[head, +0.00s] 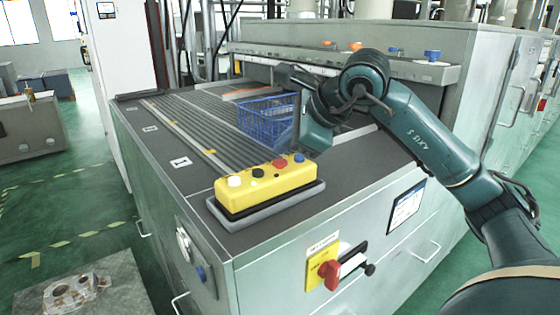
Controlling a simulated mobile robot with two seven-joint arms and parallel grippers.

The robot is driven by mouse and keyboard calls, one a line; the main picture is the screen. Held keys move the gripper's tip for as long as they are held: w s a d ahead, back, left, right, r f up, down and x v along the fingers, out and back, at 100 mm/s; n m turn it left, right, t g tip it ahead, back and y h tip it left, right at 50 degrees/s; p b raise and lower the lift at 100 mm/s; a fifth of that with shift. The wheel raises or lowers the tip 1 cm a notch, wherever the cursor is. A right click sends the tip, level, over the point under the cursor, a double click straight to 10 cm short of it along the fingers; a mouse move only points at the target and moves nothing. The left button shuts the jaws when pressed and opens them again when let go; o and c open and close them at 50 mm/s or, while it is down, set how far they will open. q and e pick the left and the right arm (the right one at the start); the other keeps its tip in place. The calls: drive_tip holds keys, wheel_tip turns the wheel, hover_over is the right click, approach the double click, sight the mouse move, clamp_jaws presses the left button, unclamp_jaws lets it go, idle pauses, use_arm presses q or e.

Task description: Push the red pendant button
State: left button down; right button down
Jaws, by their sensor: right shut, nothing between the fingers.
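The yellow pendant box (262,187) lies on a dark grey base at the near corner of the machine's top. Its upper face carries a row of buttons: white, black, red and blue. The red pendant button (279,162) is right of the black one and left of the blue one, and is uncovered. My right gripper (297,140) is shut and empty, just above and behind the red and blue buttons. It appears apart from the box, though the exact gap is hard to judge. My left gripper is not in view.
A blue wire basket (268,121) stands on the ribbed conveyor behind the pendant, partly hidden by my right arm. A red rotary handle (330,272) on a yellow plate is on the machine's front. The top left of the pendant is clear.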

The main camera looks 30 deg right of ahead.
sight(285, 163)
drive_tip(key=shift+f+b, duration=0.3)
drive_tip(key=shift+f, duration=0.1)
drive_tip(key=shift+f+b, duration=0.45)
drive_tip(key=shift+f, duration=0.05)
idle(0.5)
drive_tip(key=shift+r, duration=0.1)
drive_tip(key=shift+r+p, duration=0.8)
wheel_tip(285, 163, up, 5)
drive_tip(key=p, duration=0.4)
drive_tip(key=shift+r, duration=0.1)
idle(0.7)
